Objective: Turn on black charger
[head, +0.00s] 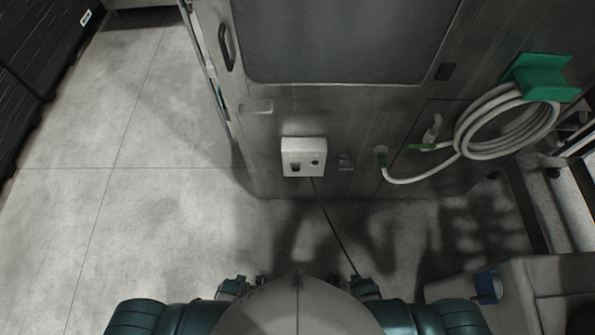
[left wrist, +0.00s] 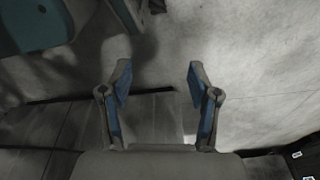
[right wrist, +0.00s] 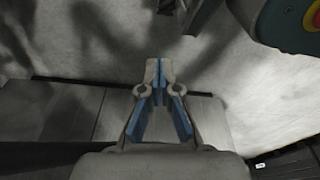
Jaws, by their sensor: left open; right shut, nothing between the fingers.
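A white box (head: 304,146) is mounted low on the steel machine front in the head view. Its face has a dark element at lower left and a round dark one at right. A thin black cable (head: 329,222) runs from under it down across the floor. I cannot pick out a separate black charger. My left gripper (left wrist: 160,72) is open and empty over the floor. My right gripper (right wrist: 159,68) is shut with nothing in it. Both are low near my body, well apart from the box.
A steel machine (head: 262,125) with a dark window stands ahead. A coiled white hose (head: 467,137) hangs from a green holder (head: 541,77) at right. Black crates (head: 32,50) stand at far left. A grey bin-like object (head: 480,284) is at lower right. The left floor is clear.

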